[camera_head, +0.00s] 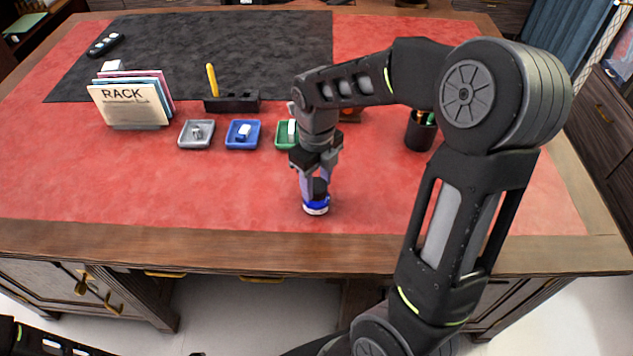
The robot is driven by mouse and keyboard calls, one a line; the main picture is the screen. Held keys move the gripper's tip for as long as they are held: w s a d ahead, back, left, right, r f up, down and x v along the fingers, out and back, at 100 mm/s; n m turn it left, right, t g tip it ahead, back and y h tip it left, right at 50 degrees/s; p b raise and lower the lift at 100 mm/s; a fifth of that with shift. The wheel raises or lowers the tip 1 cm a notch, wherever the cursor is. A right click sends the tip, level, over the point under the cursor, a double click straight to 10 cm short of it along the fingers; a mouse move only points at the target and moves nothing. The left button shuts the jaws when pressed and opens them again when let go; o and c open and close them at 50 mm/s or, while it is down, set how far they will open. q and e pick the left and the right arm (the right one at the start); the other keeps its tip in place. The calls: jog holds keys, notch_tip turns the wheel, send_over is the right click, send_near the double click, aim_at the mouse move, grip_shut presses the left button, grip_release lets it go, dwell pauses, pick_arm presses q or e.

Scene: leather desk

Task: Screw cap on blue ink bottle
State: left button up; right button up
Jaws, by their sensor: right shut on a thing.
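The blue ink bottle (316,207) stands upright on the red leather near the front edge of the desk, with a white band at its lower part. A dark cap (320,187) is directly over its top; I cannot tell whether it is threaded on or only resting there. My right gripper (317,188) points down from above, its fingers either side of the cap and shut on it. The fingers hide part of the cap and the bottle's neck. My left gripper is out of view; only part of my left arm shows at the lower left.
Behind are a grey tray (196,146), a blue tray (258,144) and a green tray (281,146), the green one partly hidden by my arm. A RACK card holder (138,126), a pen stand (246,106) and a pen cup (420,136) stand further around. The red surface left of the bottle is clear.

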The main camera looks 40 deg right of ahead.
dwell(0.4)
jog(key=shift+a+m, duration=0.15)
jog(key=shift+m, duration=0.15)
jog(key=shift+m+p, duration=0.3)
jog(key=shift+p, duration=0.05)
